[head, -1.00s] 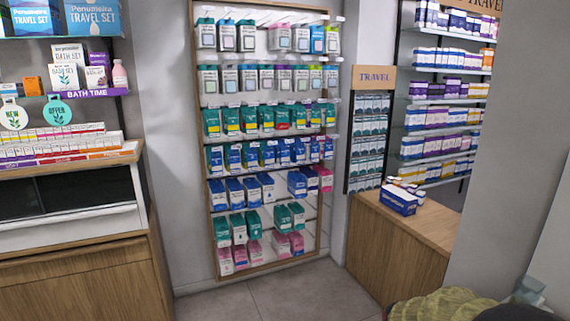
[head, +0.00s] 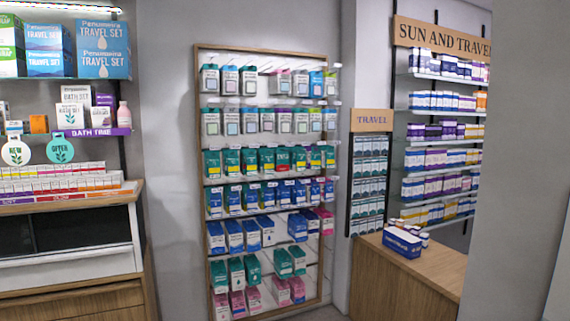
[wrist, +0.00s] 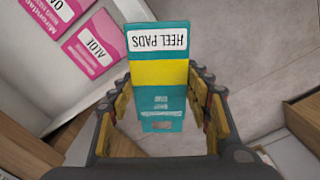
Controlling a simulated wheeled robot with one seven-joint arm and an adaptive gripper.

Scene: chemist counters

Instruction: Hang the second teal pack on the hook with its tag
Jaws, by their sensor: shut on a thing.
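In the wrist view, a teal pack (wrist: 160,101) with a yellow band and a white label reading HEEL PADS, upside down in the picture, sits between the two fingers of my gripper (wrist: 162,90). My gripper is shut on it. In the head view, the framed hook display (head: 203,190) holds rows of hanging packs. Its third row has teal packs with yellow bands (head: 232,161), and one with a red band (head: 283,160). More teal packs (head: 283,263) hang low down. The tags on the hooks are too small to read. My gripper is outside the head view.
In the wrist view, pink packs (wrist: 95,53) lie at upper left, one labelled ALOE. In the head view, a wooden counter (head: 420,262) with blue boxes (head: 402,242) stands right of the display. A drawer cabinet (head: 75,245) stands left. A grey wall (head: 520,170) fills the right side.

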